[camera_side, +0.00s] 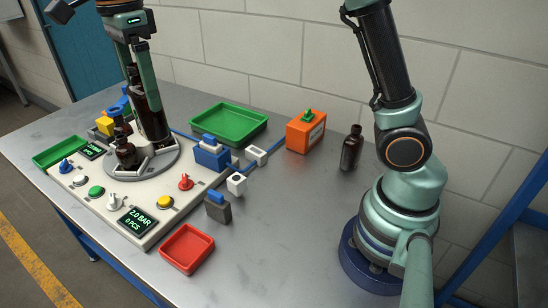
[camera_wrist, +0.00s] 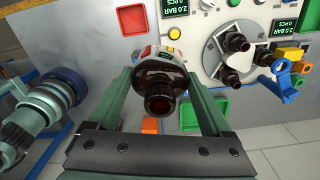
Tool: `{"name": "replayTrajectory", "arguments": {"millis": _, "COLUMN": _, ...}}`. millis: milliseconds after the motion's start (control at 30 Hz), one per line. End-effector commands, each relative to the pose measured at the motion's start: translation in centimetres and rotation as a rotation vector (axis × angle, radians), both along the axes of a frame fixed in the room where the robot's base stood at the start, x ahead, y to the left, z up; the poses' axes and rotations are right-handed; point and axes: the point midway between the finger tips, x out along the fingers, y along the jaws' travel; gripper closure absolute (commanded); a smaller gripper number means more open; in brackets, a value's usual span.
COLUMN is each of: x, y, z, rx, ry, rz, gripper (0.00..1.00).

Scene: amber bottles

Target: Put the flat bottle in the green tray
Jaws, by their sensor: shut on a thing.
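The flat bottle (camera_side: 149,112) is dark amber and hangs upright in my gripper (camera_side: 143,76), high in front of the round turntable in the side view. In the wrist view my gripper (camera_wrist: 160,76) is shut on it. Its dark neck and cap (camera_wrist: 160,92) point at the camera and its shoulders look wide and oval. The green tray (camera_side: 228,125) lies empty at the back of the table. It also shows in the wrist view (camera_wrist: 190,116), beyond the right finger and partly hidden.
The turntable (camera_side: 160,168) bears other amber bottles (camera_side: 125,153) on the white control panel. A smaller green tray (camera_side: 62,152) is at the far left. A red tray (camera_side: 188,248), an orange box (camera_side: 305,132) and another amber bottle (camera_side: 351,149) stand on the table. The front right is clear.

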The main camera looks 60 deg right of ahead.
Motion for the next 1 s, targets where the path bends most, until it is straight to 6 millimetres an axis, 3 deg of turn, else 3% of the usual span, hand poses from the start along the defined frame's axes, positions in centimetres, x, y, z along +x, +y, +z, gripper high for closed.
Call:
{"name": "replayTrajectory", "arguments": {"millis": 33, "x": 1.7, "y": -1.8, "z": 0.0, "rx": 0.000, "ry": 0.000, "rz": -0.041, "gripper": 0.80}}
{"name": "replayTrajectory", "arguments": {"millis": 200, "x": 6.0, "y": -7.7, "z": 0.1, "rx": 0.000, "ry": 0.001, "rz": -0.153, "gripper": 0.80}}
{"name": "replayTrajectory", "arguments": {"millis": 433, "x": 9.6, "y": -17.2, "z": -0.6, "rx": 0.000, "ry": 0.001, "rz": -0.307, "gripper": 0.80}}
{"name": "replayTrajectory", "arguments": {"millis": 700, "x": 10.3, "y": -28.3, "z": -2.1, "rx": 0.000, "ry": 0.000, "rz": -0.470, "gripper": 0.80}}
{"name": "replayTrajectory", "arguments": {"millis": 833, "x": 9.8, "y": -31.9, "z": -2.6, "rx": 0.000, "ry": -0.001, "rz": -0.521, "gripper": 0.80}}
{"name": "replayTrajectory", "arguments": {"millis": 1000, "x": 9.3, "y": -34.1, "z": -3.0, "rx": 0.000, "ry": -0.002, "rz": -0.553, "gripper": 0.80}}
